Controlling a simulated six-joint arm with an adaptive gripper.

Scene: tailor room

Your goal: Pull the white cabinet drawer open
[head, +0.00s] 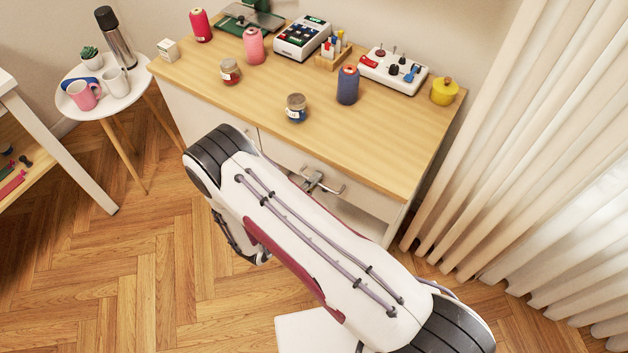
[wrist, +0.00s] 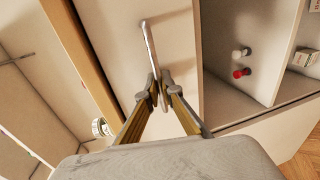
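The white cabinet drawer (head: 351,187) is under the right part of the wooden top, its front close to the cabinet's face. In the wrist view its white front (wrist: 112,38) fills the middle. A grey metal bar handle (wrist: 149,45) stands out from it, also partly visible in the head view (head: 333,189). My gripper (wrist: 158,87) is at the handle, with its fingertips close together on either side of the bar. It looks shut on the handle, though the fingertips hide the contact. In the head view, my arm covers part of the drawer front.
The cabinet's wooden top (head: 270,98) carries jars, spools and small devices. Below the drawer is an open shelf (wrist: 222,98) with small red and white items (wrist: 241,72). A curtain (head: 500,150) hangs on the right. A round side table (head: 120,101) with mugs stands left. Wooden floor (head: 130,270) is free in front.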

